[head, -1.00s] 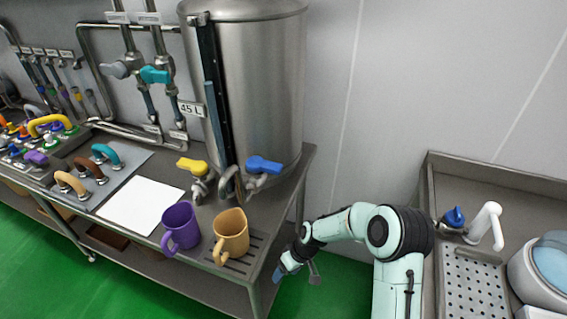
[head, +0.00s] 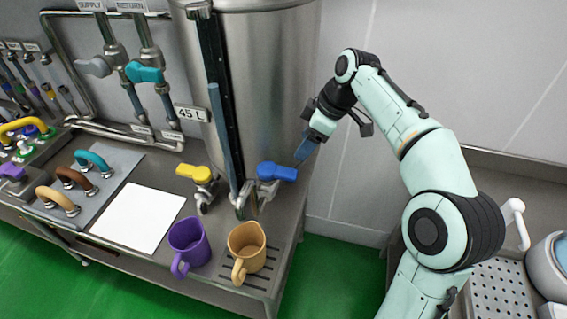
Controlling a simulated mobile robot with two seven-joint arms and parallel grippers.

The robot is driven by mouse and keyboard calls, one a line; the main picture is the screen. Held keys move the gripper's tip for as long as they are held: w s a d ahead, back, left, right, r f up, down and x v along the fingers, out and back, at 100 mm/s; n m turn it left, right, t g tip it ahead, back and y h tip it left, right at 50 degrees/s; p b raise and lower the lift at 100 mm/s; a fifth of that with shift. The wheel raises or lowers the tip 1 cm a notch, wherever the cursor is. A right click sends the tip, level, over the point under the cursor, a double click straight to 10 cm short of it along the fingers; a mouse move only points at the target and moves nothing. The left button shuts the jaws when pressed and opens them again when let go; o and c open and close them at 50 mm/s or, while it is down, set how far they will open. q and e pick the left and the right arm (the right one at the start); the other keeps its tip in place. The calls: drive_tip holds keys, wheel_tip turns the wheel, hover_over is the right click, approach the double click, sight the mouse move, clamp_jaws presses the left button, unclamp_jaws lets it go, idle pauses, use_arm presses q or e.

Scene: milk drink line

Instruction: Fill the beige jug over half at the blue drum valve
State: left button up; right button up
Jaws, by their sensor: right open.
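The beige jug (head: 246,249) stands upright on the slotted drip grate at the front right of the steel table, below the blue-handled valve. Its handle faces the front. What is inside it is too dark to tell. The blue valve handle (head: 277,172) sits low on the right of the steel drum (head: 268,85) and points right. My right gripper (head: 305,150) is open, just above and to the right of the blue handle, apart from it, with blue fingertips pointing down-left. My left gripper is not in view.
A purple jug (head: 188,245) stands left of the beige one, below the yellow valve handle (head: 194,173). A white sheet (head: 138,217) lies on the table (head: 105,253). A perforated sink tray (head: 498,292) is at lower right.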

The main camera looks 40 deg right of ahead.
sight(285, 171)
drive_tip(key=b+x, duration=0.1)
drive_tip(key=x, duration=1.1)
clamp_jaws()
